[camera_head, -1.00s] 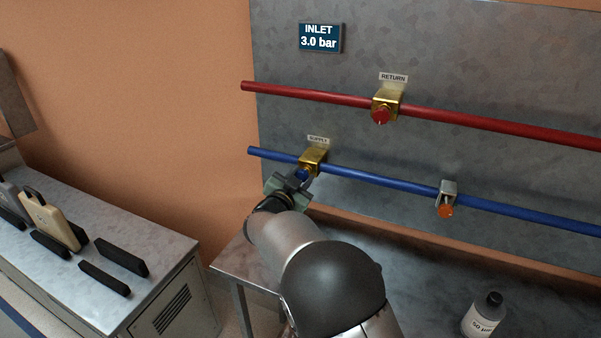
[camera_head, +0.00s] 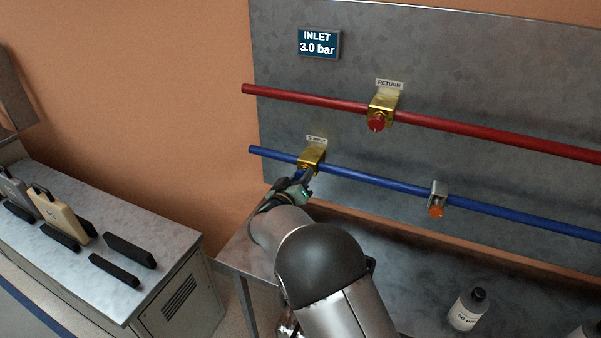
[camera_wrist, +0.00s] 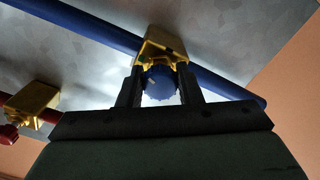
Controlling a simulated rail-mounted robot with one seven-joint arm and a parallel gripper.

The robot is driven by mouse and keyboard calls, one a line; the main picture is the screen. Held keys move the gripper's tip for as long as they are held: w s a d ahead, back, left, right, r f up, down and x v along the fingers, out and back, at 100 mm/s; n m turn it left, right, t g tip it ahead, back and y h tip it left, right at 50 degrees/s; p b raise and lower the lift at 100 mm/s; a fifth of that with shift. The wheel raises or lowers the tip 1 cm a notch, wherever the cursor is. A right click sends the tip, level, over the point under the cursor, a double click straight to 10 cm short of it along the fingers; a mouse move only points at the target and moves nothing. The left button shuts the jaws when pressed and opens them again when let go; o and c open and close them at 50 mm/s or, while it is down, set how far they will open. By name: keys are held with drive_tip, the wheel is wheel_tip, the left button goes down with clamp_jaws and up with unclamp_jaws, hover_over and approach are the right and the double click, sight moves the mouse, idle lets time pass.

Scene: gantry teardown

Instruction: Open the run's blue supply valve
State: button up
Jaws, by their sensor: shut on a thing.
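The supply valve has a brass body (camera_head: 312,155) on the blue pipe (camera_head: 370,180), under a small SUPPLY label (camera_head: 317,139). Its blue knob (camera_wrist: 159,84) shows in the wrist view below the brass body (camera_wrist: 163,46). My gripper (camera_wrist: 159,90) is shut on the blue knob, with one dark finger on each side of it. In the head view my gripper (camera_head: 300,182) is at the valve and hides most of the knob. The INLET display (camera_head: 319,43) reads 3.0 bar.
The red pipe (camera_head: 480,127) above carries the RETURN valve (camera_head: 381,110) with a red knob. A silver fitting with an orange knob (camera_head: 436,211) sits on the blue pipe to the right. A bottle (camera_head: 468,310) stands on the bench below. A cabinet (camera_head: 160,215) is at left.

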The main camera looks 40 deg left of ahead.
drive_tip(key=shift+n+p, duration=0.85)
drive_tip(key=shift+n, duration=1.15)
drive_tip(key=o, duration=1)
drive_tip(key=shift+s, duration=0.15)
drive_tip(key=b+v, duration=0.4)
drive_tip(key=v, duration=1.3)
drive_tip(key=shift+d, duration=0.1)
